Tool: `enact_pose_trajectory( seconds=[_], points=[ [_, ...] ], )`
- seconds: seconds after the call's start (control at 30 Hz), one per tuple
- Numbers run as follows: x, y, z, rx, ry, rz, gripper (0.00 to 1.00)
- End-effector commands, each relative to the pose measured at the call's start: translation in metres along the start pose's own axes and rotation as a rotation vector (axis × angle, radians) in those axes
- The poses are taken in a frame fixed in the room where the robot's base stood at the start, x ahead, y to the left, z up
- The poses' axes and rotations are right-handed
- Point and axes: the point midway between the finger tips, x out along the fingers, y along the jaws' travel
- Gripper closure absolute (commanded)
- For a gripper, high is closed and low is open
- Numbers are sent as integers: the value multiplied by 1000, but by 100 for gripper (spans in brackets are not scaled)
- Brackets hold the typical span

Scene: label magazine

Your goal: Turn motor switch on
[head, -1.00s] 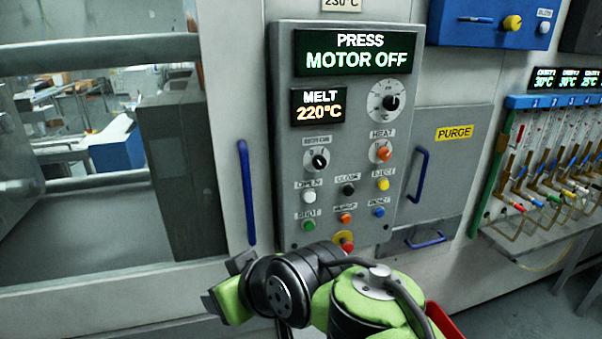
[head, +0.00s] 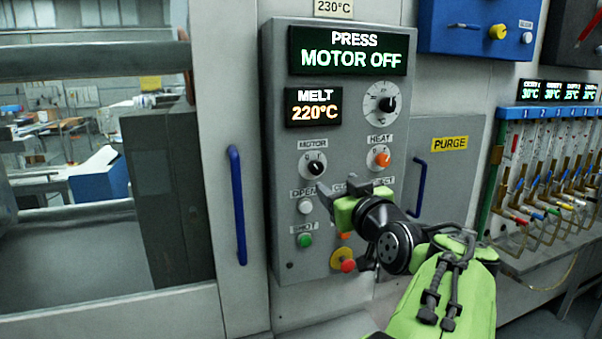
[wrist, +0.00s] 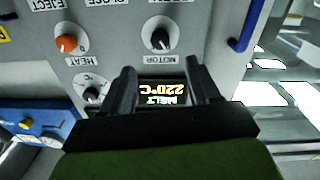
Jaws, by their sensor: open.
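The motor switch (head: 314,165) is a round black knob with a white mark on a white dial under the label MOTOR, on the grey control panel (head: 278,220). The display (head: 348,50) above reads PRESS MOTOR OFF. My gripper (head: 336,193) is open and empty in front of the panel, below and slightly right of the switch in the head view. In the wrist view the picture is upside down; the switch (wrist: 160,38) lies beyond my open fingers (wrist: 160,80), apart from them. My gripper and arm hide several buttons.
The orange heat knob (head: 379,158) is right of the switch, and a larger black dial (head: 387,103) is above it. The white button (head: 305,206), green button (head: 305,240) and red mushroom button (head: 347,265) sit lower. A blue door handle (head: 238,205) stands out left of the panel.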

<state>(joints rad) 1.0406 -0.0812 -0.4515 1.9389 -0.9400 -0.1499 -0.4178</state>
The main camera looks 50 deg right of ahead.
Motion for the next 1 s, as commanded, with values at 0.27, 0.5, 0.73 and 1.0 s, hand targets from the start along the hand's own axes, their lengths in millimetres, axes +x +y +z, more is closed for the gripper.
enact_pose_trajectory(
  seconds=[0.27,0.5,0.73,1.0],
  points=[
    [72,-1,-1,1,-2,-4,39],
    [108,-1,-1,2,-1,-3,39],
    [111,-1,0,2,-1,-2,39],
    [111,-1,0,2,-1,-2,71]
  ],
)
